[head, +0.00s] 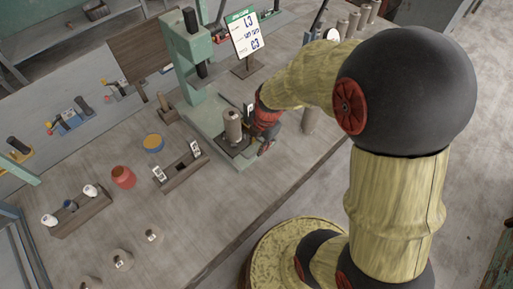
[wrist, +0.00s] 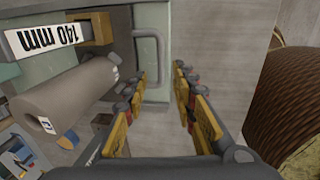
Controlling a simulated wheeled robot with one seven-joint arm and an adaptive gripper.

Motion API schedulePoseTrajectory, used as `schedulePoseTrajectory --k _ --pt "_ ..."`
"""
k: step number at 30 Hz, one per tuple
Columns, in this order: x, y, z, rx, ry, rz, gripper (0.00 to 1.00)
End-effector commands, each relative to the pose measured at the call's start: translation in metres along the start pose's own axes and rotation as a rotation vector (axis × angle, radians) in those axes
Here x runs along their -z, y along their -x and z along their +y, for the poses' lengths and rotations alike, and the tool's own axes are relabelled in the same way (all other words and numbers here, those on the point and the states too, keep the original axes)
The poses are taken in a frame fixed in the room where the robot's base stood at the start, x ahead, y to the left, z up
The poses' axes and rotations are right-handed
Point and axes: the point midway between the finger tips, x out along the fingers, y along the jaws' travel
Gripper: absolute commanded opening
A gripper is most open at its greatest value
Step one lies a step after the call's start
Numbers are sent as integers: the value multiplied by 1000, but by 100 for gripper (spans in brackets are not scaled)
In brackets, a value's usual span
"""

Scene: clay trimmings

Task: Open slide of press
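The pale green press (head: 187,50) stands on the bench in the head view. A tan clay cylinder (head: 232,126) stands on its base, beside my gripper (head: 263,143). My gripper (wrist: 160,72) is open, with yellow-padded fingers on either side of the handle's bar in the picture. I cannot tell whether they touch it.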

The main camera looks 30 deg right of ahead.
Motion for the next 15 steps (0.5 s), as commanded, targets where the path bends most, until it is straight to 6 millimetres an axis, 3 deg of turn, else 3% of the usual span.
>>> schedulePoseTrajectory --k 6,15 --pt "0 44 1 -3 0 -2 27" --pt "0 71 -1 1 0 0 27"
